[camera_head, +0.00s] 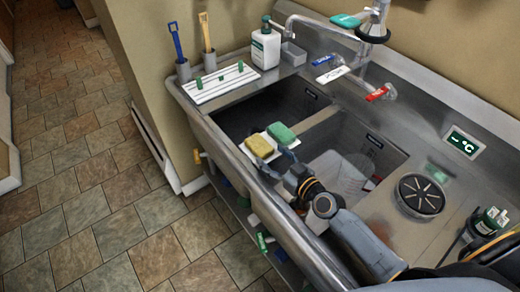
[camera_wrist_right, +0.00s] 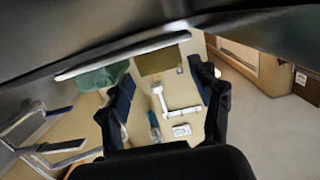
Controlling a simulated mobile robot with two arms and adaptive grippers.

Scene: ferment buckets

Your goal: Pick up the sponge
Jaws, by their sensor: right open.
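A yellow sponge (camera_head: 259,146) and a green sponge (camera_head: 281,133) lie side by side on a small white tray (camera_head: 285,151) at the sink's divider. My right gripper (camera_head: 278,163) is just on the near side of the tray, its open fingers pointing towards the sponges, with nothing seen between them. In the right wrist view, the open gripper (camera_wrist_right: 163,95) has the yellow sponge (camera_wrist_right: 160,63) ahead between its fingers and the green sponge (camera_wrist_right: 104,78) to the left. Whether the fingers touch the tray cannot be told. My left gripper is not in view.
The steel sink has a dark left basin (camera_head: 265,105) and a right basin (camera_head: 335,172). A soap bottle (camera_head: 266,47), a white ribbed board (camera_head: 220,82) and two upright brushes stand behind. A faucet (camera_head: 373,30) and a round drain cover (camera_head: 420,194) are to the right.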

